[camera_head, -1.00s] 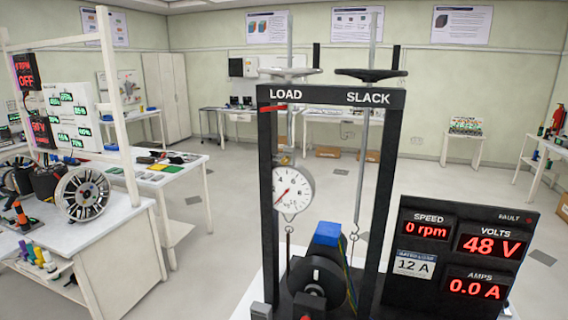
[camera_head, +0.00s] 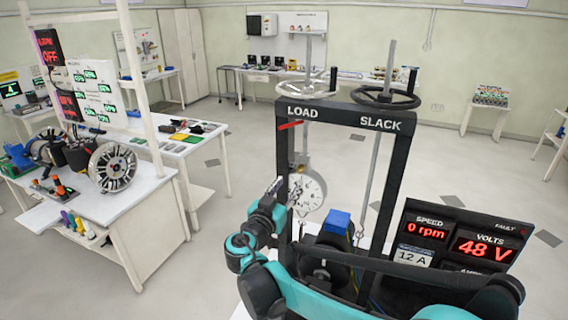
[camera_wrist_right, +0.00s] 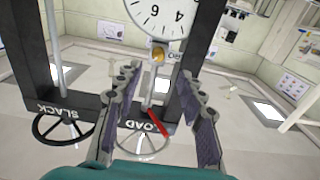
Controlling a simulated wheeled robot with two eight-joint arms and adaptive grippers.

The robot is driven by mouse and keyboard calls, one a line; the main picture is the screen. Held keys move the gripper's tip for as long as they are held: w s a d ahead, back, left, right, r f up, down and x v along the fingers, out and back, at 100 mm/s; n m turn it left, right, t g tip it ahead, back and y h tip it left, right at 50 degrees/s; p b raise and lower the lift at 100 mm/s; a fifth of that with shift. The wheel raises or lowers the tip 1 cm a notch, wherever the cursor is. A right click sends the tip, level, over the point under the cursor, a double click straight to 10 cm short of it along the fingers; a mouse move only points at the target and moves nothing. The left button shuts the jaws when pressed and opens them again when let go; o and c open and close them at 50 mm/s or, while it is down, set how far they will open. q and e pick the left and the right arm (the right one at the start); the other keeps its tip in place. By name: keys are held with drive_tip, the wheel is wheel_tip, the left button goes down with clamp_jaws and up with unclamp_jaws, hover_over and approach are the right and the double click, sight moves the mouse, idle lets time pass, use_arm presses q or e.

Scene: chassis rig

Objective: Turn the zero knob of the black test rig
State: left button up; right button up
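The black test rig (camera_head: 396,178) stands in the middle of the head view, with LOAD and SLACK on its top beam. Its round white dial (camera_head: 307,190) hangs under the LOAD side and also shows upside down in the wrist view (camera_wrist_right: 160,14). A small brass knob (camera_wrist_right: 158,54), which looks like the zero knob, sits at the dial's edge. My right gripper (camera_wrist_right: 160,76) is open, its two fingers apart on either side of the knob's line, with no visible contact. In the head view the right gripper (camera_head: 275,188) is beside the dial, partly covering its left side. My left gripper is out of view.
A red pointer (camera_wrist_right: 156,122) lies by the LOAD lettering. A display panel (camera_head: 456,240) reading 0 rpm and 48 V stands at right. A white workbench (camera_head: 128,195) with a spoked wheel is at left.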

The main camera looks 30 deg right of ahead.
sight(299, 171)
drive_tip(key=x, duration=0.7)
drive_tip(key=shift+d, duration=0.3)
drive_tip(key=shift+c, duration=0.2)
drive_tip(key=shift+f, duration=0.1)
clamp_jaws()
